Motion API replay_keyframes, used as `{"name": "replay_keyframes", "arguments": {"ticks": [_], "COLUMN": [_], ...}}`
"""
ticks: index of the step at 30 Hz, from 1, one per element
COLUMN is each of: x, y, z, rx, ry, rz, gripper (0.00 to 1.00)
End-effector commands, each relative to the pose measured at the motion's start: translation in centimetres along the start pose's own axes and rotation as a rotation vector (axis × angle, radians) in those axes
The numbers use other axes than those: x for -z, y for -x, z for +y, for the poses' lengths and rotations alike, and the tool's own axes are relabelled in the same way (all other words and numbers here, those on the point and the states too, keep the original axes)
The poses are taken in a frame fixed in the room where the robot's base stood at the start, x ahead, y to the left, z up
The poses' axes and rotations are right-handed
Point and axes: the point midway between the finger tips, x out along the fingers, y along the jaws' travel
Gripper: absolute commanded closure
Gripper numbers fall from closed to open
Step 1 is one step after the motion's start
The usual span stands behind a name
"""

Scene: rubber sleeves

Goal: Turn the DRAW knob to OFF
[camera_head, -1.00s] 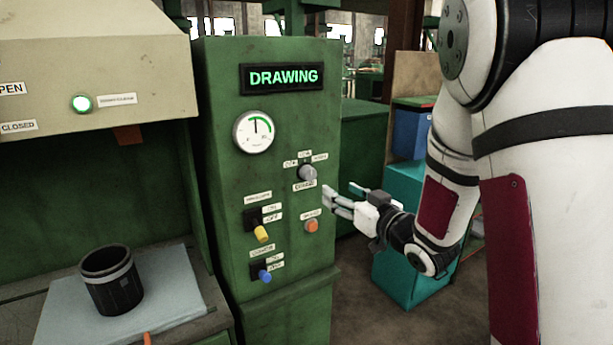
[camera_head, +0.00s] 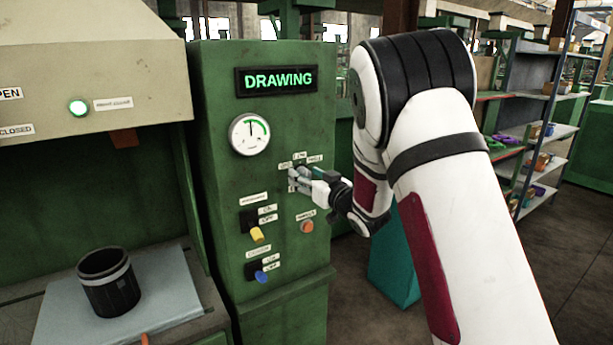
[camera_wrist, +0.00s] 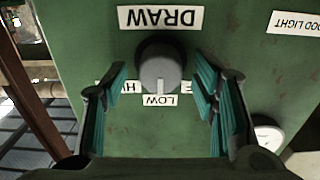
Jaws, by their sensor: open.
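The DRAW knob (camera_wrist: 160,66) is a grey round dial on the green panel (camera_wrist: 80,25). In the wrist view its white mark points at the LOW label, and the upside-down DRAW label (camera_wrist: 160,17) is beyond it. The labels on either side are partly hidden by my fingers. My gripper (camera_wrist: 160,88) is open, with one finger on each side of the knob and gaps visible. In the head view my gripper (camera_head: 300,178) is at the panel and mostly hides the knob. The panel display (camera_head: 277,80) reads DRAWING.
An orange button (camera_head: 307,226) is just below my gripper. A yellow switch (camera_head: 257,235) and a blue switch (camera_head: 261,277) are lower left on the panel. A gauge (camera_head: 249,134) is above. A black cup (camera_head: 108,281) stands on a grey mat (camera_head: 175,292) at left.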

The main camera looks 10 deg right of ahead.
Motion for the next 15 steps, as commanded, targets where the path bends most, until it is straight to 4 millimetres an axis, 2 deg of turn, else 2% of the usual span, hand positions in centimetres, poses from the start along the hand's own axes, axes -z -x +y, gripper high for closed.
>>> {"name": "replay_keyframes", "arguments": {"ticks": [10, 11, 15], "x": [-0.03, -0.02, -0.01], "y": [-0.43, -0.43, -0.41], "z": [-0.02, -0.02, -0.02], "rx": [0.000, 0.000, 0.000], "ry": [0.000, 0.000, 0.000], "rz": [-0.001, -0.001, -0.001], "gripper": [0.46, 0.51, 0.83]}}
